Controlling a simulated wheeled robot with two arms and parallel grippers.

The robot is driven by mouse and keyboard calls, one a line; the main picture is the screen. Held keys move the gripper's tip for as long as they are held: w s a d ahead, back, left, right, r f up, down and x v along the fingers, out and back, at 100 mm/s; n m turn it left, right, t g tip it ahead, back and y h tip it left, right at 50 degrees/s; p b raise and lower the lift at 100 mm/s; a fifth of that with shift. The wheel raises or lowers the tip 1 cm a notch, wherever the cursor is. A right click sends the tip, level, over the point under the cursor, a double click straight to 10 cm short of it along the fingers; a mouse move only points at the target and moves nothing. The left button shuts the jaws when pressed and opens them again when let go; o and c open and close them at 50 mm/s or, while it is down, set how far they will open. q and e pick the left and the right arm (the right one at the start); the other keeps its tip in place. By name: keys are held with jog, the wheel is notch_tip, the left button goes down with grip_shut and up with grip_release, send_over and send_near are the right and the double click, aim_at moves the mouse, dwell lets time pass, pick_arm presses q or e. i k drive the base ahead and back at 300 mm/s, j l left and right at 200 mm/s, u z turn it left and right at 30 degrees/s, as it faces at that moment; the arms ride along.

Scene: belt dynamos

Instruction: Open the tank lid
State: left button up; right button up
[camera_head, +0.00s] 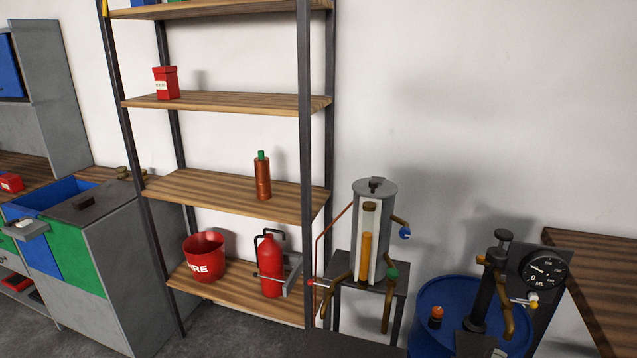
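A grey upright cylindrical tank (360,240) with an orange-filled sight tube stands on a small dark stand right of the shelf. Its flat round grey lid (363,188), with a small black knob, sits on its top and appears closed. Brass-coloured pipes with a blue and a green valve handle come off its side. A grey cabinet at the left also has a dark top panel (100,201) with a small black handle, beside a blue open basin (50,194). I cannot tell from the picture which one the task means. Neither of my grippers shows in this view.
A shelf rack (230,192) holds a red bucket (204,258), a red extinguisher (270,262), a copper bottle (262,178) and a red can (166,84). A blue drum (428,310) and a gauge (544,271) stand at the lower right, near a wooden table (600,268).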

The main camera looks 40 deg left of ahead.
aim_at(376, 187)
jog(key=u, duration=0.75)
